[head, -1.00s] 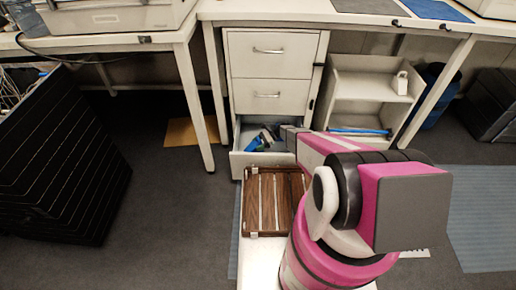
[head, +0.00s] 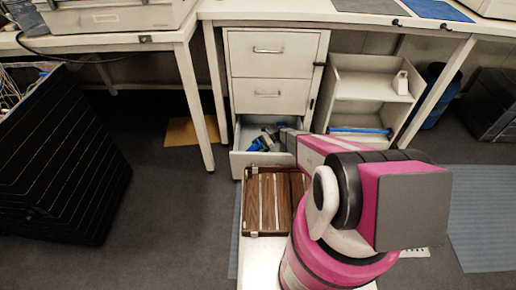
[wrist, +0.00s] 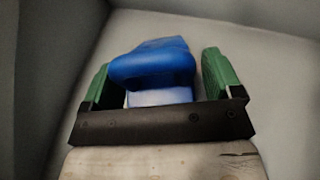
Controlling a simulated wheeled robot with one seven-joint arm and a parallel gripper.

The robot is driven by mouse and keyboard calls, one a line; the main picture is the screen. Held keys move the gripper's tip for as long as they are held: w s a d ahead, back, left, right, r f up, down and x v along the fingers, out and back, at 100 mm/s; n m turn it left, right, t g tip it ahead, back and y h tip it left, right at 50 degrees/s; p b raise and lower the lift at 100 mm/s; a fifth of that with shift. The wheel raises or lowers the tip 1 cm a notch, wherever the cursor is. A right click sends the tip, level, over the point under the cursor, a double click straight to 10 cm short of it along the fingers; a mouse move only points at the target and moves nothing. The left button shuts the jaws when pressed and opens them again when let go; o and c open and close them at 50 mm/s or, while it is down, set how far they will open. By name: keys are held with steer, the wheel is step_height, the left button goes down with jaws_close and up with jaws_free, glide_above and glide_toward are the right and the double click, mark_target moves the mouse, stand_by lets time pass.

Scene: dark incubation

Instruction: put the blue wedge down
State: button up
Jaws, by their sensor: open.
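The blue wedge (wrist: 152,66) lies between the two green fingers of my gripper (wrist: 160,75) in the wrist view. A gap shows between the wedge and the right finger; on the left the finger and wedge stand close. The gripper is open. In the head view my gripper (head: 268,137) reaches down into the open bottom drawer (head: 262,158), and a blue piece shows there beside it. Whether that piece is the wedge, I cannot tell. The wedge's underside is hidden.
A brown slatted wooden case (head: 275,200) sits in front of the drawer. The drawer cabinet (head: 270,75) stands between desk legs, with a small shelf cart (head: 365,100) to its right. Grey drawer walls close in around the gripper.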

steer(key=shift+r, duration=0.2)
steer(key=v, duration=0.7)
steer(key=shift+s+d+r, duration=0.1)
steer(key=shift+d+r, duration=0.05)
steer(key=shift+r, duration=0.15)
steer(key=s+d+r+n+t+h, duration=0.1)
steer(key=s+d+r+n+h, duration=0.3)
steer(key=s+r, duration=0.3)
steer(key=s+d+r+n+t+h, duration=0.2)
steer(key=s+d+r+n+h, duration=0.2)
steer(key=r, duration=1.4)
steer(key=s+d+r+n+t+h, duration=0.2)
steer(key=s+d+r+n+h, duration=0.2)
steer(key=s+r, duration=0.6)
step_height(320, 180, up, 2)
steer(key=shift+s+d+r+n+h, duration=0.2)
steer(key=shift+s+d+n+h, duration=0.15)
steer(key=shift+n, duration=0.55)
